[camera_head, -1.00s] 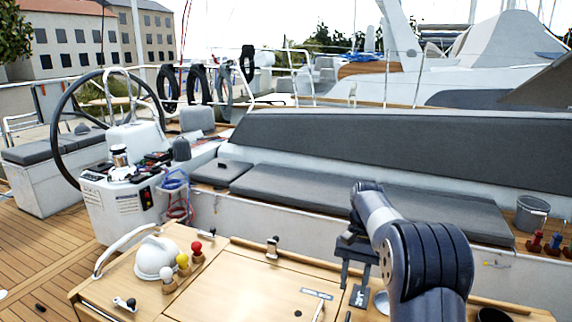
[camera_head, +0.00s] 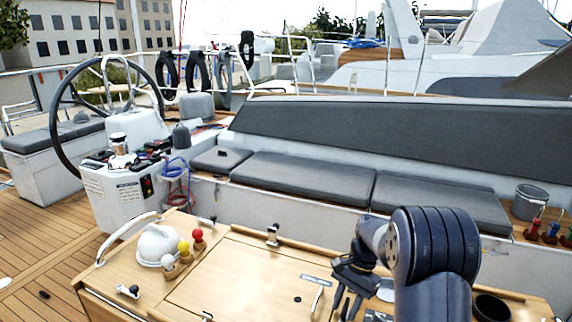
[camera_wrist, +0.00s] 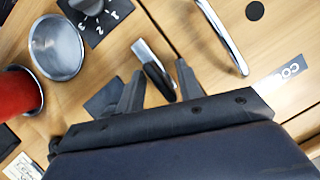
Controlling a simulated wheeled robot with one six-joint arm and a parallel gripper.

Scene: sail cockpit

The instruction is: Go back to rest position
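My gripper (camera_head: 346,300) is low over the wooden table (camera_head: 215,295) at the right of the head view, beside my folded arm. In the wrist view my gripper (camera_wrist: 158,80) shows two dark fingers standing apart. A small lever or latch with a silver and black body (camera_wrist: 153,68) shows on the table around the fingertips. I see nothing clearly held between the fingers.
The wrist view shows a metal cup (camera_wrist: 57,48), a red cylinder (camera_wrist: 18,92), a numbered dial (camera_wrist: 92,12) and a curved metal handle (camera_wrist: 222,38). The head view shows a white dome (camera_head: 157,246), red, yellow and white knobs, the steering wheel (camera_head: 62,135) and a grey bench (camera_head: 300,178).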

